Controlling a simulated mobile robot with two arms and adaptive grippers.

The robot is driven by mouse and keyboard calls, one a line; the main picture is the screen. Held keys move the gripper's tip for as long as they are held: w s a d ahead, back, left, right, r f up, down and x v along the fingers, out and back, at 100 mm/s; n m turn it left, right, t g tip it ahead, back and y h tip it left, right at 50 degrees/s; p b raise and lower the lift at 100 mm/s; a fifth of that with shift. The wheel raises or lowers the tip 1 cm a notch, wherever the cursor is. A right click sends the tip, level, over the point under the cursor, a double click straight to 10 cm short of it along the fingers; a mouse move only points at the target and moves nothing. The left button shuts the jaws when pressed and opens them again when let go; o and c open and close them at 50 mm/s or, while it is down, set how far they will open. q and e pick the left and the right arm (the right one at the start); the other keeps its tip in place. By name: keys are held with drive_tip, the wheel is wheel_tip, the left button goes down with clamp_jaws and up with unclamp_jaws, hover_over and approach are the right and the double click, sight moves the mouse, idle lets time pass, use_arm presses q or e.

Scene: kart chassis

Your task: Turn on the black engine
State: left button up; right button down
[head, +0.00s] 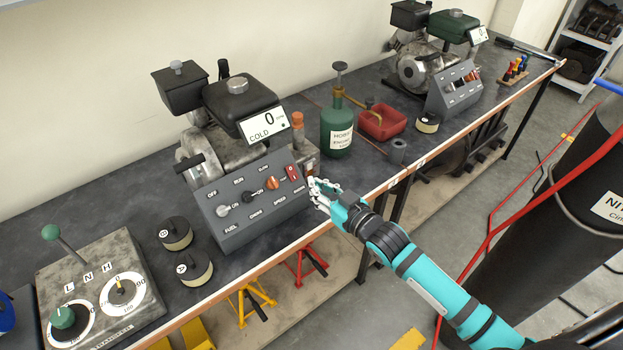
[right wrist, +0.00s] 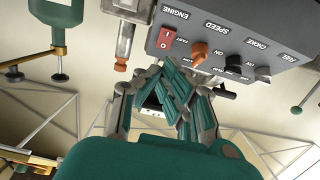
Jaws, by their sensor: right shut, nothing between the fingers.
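The black engine (head: 240,100) stands on the bench at centre left in the head view, with a black tank and cap. Its display (head: 265,126) reads 0 and COLD. Its grey control panel (head: 245,215) carries labelled knobs, an orange speed knob (head: 273,183) and a red engine switch (head: 292,172). The right wrist view also shows the red switch (right wrist: 168,38) and the orange knob (right wrist: 199,54). My right gripper (head: 316,188) is shut and empty, just right of the panel beside the switch; I cannot tell whether it touches. My left gripper is not in view.
A green bottle (head: 338,125) and red tray (head: 382,121) stand right of the engine. A green-tanked engine (head: 430,65) is farther back. A dark cylinder (head: 570,190) stands at right.

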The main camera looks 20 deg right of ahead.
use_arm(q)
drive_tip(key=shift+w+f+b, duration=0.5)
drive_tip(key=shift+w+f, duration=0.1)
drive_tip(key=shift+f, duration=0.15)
use_arm(e)
drive_tip(key=s+d+f, duration=0.1)
drive_tip(key=s+d, duration=0.1)
drive_tip(key=s, duration=0.4)
drive_tip(key=shift+d+f, duration=0.15)
drive_tip(key=shift+f, duration=0.1)
